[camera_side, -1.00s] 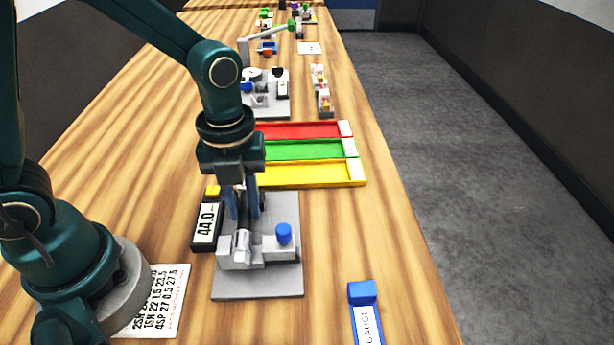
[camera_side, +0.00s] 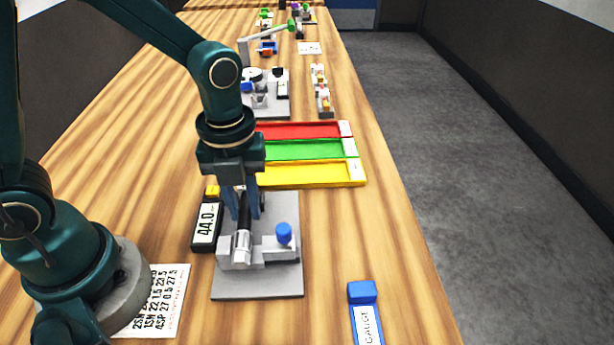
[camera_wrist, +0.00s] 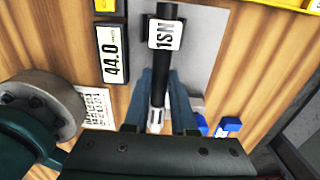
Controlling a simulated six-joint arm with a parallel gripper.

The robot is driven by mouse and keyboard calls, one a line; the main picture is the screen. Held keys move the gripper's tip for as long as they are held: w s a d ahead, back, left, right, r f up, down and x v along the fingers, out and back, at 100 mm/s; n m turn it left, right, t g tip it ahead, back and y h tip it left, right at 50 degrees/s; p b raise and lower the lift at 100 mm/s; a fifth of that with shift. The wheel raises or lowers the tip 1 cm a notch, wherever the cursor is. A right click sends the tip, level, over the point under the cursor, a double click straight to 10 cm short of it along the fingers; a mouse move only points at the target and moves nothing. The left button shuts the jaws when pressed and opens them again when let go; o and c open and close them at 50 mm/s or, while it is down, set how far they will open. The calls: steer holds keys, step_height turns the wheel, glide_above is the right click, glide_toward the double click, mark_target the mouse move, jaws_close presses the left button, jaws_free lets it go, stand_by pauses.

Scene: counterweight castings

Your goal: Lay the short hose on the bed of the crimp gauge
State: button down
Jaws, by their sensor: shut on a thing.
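The short hose (camera_wrist: 160,82) is black with a silver ferrule (camera_wrist: 155,120) and a white tag reading 1SN (camera_wrist: 165,34). My gripper (camera_side: 242,208) points down with its blue fingers shut on the hose, one on each side. The ferrule end also shows in the side view (camera_side: 242,246), at the grey block of the crimp gauge (camera_side: 257,284). I cannot tell whether the hose touches the bed. The gauge has a grey base plate, a blue knob (camera_side: 284,233) and a display reading 44.0 (camera_side: 206,224). My fingers hide part of the hose.
Red, green (camera_side: 300,150) and yellow trays lie behind the gauge. A printed chart (camera_side: 163,298) lies at left by my base. A blue-ended tool marked GAUGE (camera_side: 364,310) lies front right. Other fixtures stand farther back. Bare wood shows to the gauge's right.

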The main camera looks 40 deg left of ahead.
steer(key=shift+f, duration=0.7)
steer(key=c, duration=0.7)
jaws_free()
steer(key=shift+o, duration=0.2)
steer(key=shift+r, duration=3.55)
